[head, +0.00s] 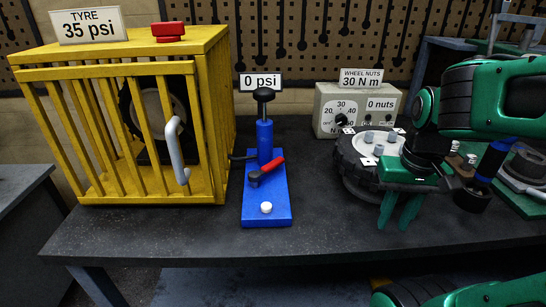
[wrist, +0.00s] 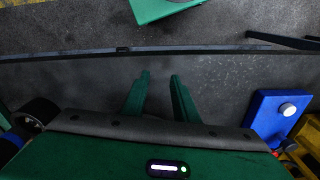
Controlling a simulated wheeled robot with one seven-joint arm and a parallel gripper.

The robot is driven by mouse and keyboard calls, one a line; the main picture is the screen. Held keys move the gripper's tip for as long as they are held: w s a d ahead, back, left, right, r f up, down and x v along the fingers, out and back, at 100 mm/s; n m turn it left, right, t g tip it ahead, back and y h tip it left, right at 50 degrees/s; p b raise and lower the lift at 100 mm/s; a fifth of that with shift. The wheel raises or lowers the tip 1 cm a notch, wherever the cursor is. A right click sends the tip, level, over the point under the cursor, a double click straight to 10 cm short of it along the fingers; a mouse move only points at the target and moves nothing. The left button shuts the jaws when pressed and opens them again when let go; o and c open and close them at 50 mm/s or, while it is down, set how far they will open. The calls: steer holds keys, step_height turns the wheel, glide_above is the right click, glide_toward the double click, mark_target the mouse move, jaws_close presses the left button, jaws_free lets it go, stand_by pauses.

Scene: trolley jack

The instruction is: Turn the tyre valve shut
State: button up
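The tyre valve appears to be the lever with a red handle (head: 272,167) on the blue pump (head: 265,140); the handle slants up to the right. The tyre (head: 133,118) is behind yellow bars in the cage. My gripper (head: 398,218) is open and empty, fingers pointing down, to the right of the pump and in front of the wheel hub. Its fingers (wrist: 160,80) are apart.
The yellow cage (head: 215,110) with a grey handle (head: 178,150) stands left of the pump. The sign (head: 260,81) reads 0 psi; the cage sign (head: 88,25) reads 35 psi. A wheel hub (head: 360,185) and torque box (head: 335,125) are at right. Bench between pump and hub is clear.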

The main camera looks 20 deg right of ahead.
steer(key=w+a+n, duration=0.1)
steer(key=w, duration=0.2)
steer(key=w+a+t, duration=0.1)
steer(key=w, duration=0.2)
steer(key=w+a+n, duration=0.1)
steer(key=w+a, duration=0.1)
steer(key=w, duration=0.1)
steer(key=shift+r+n+t+h, duration=0.3)
steer(key=shift+r, duration=0.05)
steer(key=w+a+r+t, duration=0.25)
steer(key=w+a, duration=0.35)
steer(key=w, duration=0.4)
steer(key=m+g+h, duration=0.3)
steer(key=m, duration=0.6)
glide_toward(275, 161)
steer(key=shift+d+f, duration=0.15)
steer(key=shift+f, duration=0.15)
steer(key=shift+f+m, duration=0.1)
steer(key=shift+m, duration=0.2)
steer(key=shift+f, duration=0.3)
steer(key=shift+x, duration=3.35)
steer(key=shift+w+r, duration=0.1)
steer(key=shift+w, duration=0.05)
